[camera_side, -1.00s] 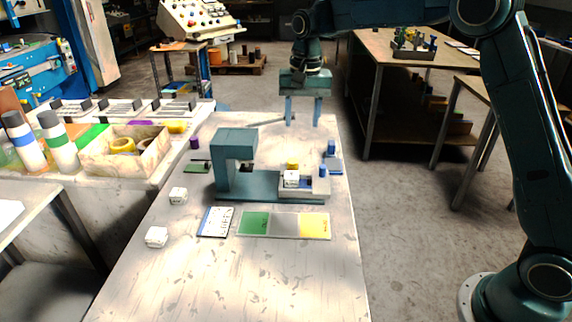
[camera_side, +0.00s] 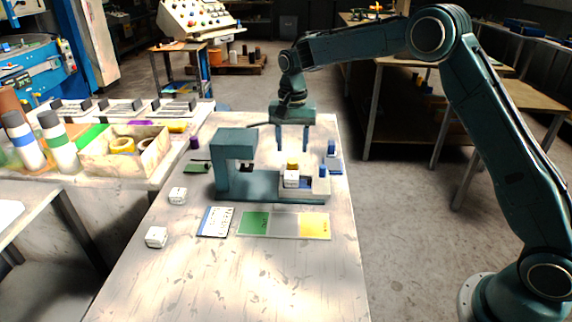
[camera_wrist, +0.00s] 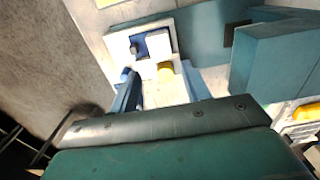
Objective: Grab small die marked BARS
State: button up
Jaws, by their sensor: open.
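Several white dies are in the side view. One die (camera_side: 291,179) sits on the pale bed of the teal press. Another die (camera_side: 178,195) lies on the bench left of the press, and a larger-looking die (camera_side: 156,237) lies nearer the front left. Their markings are too small to read, so I cannot tell which is marked BARS. My gripper (camera_side: 292,148) is open and points down, above and behind the press bed, with nothing seen between its fingers. The wrist view shows the press bed beyond my gripper, with a yellow-topped piece (camera_wrist: 165,71).
The teal press (camera_side: 236,145) stands left of my gripper. A blue-topped piece (camera_side: 331,148) stands at the right. A purple piece (camera_side: 195,142) stands left of the press. A card (camera_side: 216,222) and a green-and-yellow strip (camera_side: 285,224) lie in front. The bench front is clear.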

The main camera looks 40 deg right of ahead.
send_over(292, 174)
jog(key=shift+w+d+f, duration=0.15)
jog(key=shift+f, duration=2)
jog(key=shift+f, duration=0.15)
jog(key=shift+f, duration=2.45)
jog(key=c, duration=0.8)
